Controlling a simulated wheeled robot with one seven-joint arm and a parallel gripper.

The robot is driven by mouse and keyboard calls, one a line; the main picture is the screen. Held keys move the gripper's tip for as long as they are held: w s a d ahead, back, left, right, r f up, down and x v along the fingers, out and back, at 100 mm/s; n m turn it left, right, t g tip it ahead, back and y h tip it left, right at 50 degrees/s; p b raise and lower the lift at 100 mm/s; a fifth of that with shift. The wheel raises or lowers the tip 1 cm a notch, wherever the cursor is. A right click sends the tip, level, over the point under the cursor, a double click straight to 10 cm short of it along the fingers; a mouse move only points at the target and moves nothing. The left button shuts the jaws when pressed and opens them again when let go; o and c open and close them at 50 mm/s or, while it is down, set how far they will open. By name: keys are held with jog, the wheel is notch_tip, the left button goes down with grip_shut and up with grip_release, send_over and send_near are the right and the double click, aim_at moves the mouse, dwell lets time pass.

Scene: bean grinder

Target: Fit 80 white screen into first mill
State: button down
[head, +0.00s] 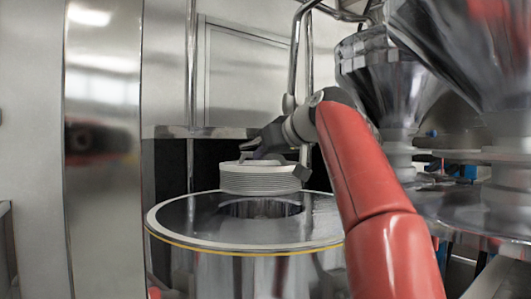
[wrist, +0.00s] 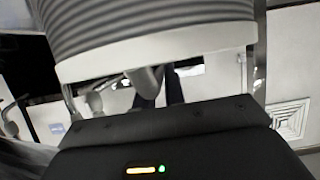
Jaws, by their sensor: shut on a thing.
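The white screen (head: 262,180) is a pale, ribbed cylinder with a handle on top. My gripper (head: 265,151) is shut on its top and holds it upright just above the round opening in the first mill's top (head: 180,222). In the head view the screen overlaps the back of the opening, and I cannot tell whether its lower edge touches the mill. In the wrist view the ribbed side of the screen (wrist: 150,22) fills the top of the picture, close to the gripper. The number on the screen is not readable.
Shiny metal hoppers (head: 390,75) stand at the right, close to my red arm. A bent metal pipe (head: 297,50) rises behind the mill. A tall steel column (head: 103,150) stands at the left. The mill's top around the opening is clear.

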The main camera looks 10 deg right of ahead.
aim_at(266, 171)
jog(key=shift+f+b, duration=1.25)
jog(key=shift+f, duration=0.45)
jog(key=shift+f+b, duration=1.25)
jog(key=shift+f, duration=0.4)
dwell(0.5)
jog(key=shift+f+b, duration=0.35)
jog(key=shift+f, duration=0.05)
jog(key=shift+a+f+b, duration=0.15)
jog(key=shift+f+b, duration=0.35)
jog(key=shift+f, duration=0.2)
jog(key=shift+r, duration=0.1)
jog(key=r+p, duration=0.4)
jog(key=shift+d+r, duration=0.2)
jog(key=shift+r, duration=0.05)
